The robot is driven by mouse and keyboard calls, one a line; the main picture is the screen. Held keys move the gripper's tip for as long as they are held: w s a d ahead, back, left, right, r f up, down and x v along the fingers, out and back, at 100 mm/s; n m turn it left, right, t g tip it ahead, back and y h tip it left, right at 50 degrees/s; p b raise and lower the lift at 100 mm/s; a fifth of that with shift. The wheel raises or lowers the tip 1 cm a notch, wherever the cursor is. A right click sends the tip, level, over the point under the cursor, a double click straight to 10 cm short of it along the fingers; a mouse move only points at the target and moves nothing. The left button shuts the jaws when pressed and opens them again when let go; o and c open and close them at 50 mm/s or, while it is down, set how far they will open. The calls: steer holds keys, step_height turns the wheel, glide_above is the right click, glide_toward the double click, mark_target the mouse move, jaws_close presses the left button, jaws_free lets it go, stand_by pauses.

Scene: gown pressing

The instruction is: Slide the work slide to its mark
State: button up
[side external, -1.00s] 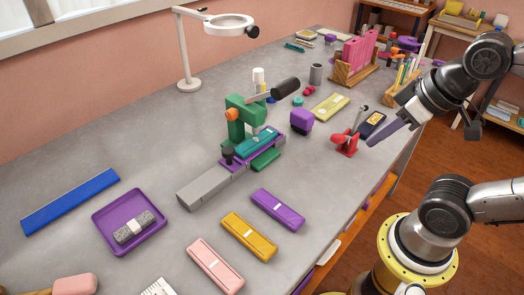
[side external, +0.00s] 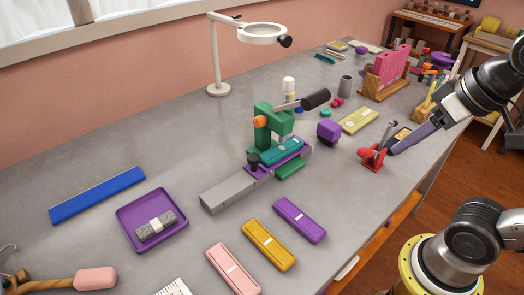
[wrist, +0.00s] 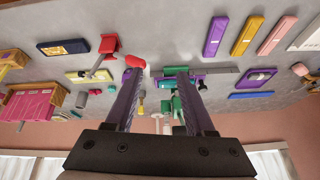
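The work slide (side external: 300,147) is a purple plate carrying a teal block (side external: 283,151), with a black knob (side external: 254,160) at its near end. It sits on a grey rail (side external: 226,192), under the green press (side external: 264,127) with its black-handled lever (side external: 315,98). I cannot make out the slide's mark. My gripper (side external: 392,150) is up at the right, beside the red toggle clamp (side external: 372,156) in the picture and well apart from the slide. In the wrist view my gripper (wrist: 158,76) is open and empty, with the press (wrist: 177,103) seen partly behind one finger.
A purple block (side external: 328,131) and a yellow-green case (side external: 359,120) stand beyond the press. Purple (side external: 300,220), yellow (side external: 269,245) and pink (side external: 233,269) cases lie in front of the rail. A purple tray (side external: 130,216) holds a grey roll. A lamp-like magnifier (side external: 217,89) stands behind.

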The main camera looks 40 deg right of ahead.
steer(key=shift+o, duration=0.8)
steer(key=w+a+r+m+g, duration=0.1)
steer(key=w+r, duration=0.5)
steer(key=r, duration=0.1)
steer(key=shift+w+a+m, duration=0.2)
steer(key=shift+w+m, duration=0.1)
steer(key=g, duration=0.4)
glide_above(253, 156)
step_height(253, 156, down, 7)
step_height(253, 156, down, 13)
steer(key=shift+s+r, duration=0.1)
steer(key=shift+r, duration=0.1)
jaws_close()
steer(key=shift+r, duration=0.1)
